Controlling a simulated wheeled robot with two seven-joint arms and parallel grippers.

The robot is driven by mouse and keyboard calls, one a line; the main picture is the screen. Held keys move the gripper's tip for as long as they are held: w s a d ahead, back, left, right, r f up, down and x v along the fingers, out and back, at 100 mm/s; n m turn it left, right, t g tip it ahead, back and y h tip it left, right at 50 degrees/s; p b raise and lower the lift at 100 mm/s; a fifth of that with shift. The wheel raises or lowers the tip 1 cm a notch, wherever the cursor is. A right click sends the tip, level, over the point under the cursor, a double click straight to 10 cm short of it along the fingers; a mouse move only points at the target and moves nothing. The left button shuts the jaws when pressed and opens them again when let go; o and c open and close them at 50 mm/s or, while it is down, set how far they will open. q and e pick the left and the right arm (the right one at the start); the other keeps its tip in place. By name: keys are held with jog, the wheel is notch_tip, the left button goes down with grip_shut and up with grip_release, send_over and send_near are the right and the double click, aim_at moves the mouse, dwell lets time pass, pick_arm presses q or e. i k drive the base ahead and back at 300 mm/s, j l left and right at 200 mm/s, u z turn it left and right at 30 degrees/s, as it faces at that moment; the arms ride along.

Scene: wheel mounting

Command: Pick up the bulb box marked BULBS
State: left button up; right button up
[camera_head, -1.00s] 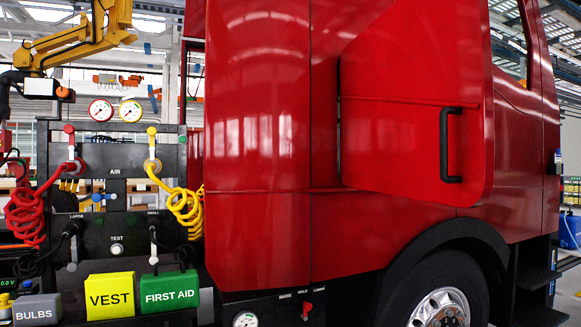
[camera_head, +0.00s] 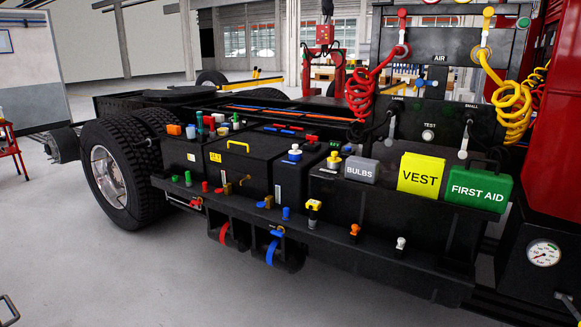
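The bulb box (camera_head: 361,170) is a small grey box with white BULBS lettering. It stands on the black side deck of the truck chassis, right of centre in the head view. The yellow VEST box (camera_head: 421,175) stands to its right, and a yellow-topped fitting (camera_head: 333,162) is close on its left. Neither of my grippers is clearly in view. A dark curved piece shows at the lower left edge, and I cannot tell what it is.
The green FIRST AID box (camera_head: 478,190) is right of the vest box. Red (camera_head: 368,88) and yellow (camera_head: 513,110) coiled hoses hang behind. Several knobs and valves line the deck's front edge. Grey floor (camera_head: 130,270) in front is clear. A large wheel (camera_head: 107,172) is at left.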

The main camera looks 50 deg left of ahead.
aim_at(364, 169)
jog(key=u, duration=1.1)
jog(key=i+j, duration=0.1)
jog(key=j, duration=0.25)
jog(key=i+j+z, duration=0.2)
jog(key=j, duration=0.25)
jog(key=j+z, duration=0.25)
jog(key=j, duration=0.25)
jog(key=i+j+z, duration=0.2)
jog(key=j, duration=0.3)
jog(key=k, duration=0.1)
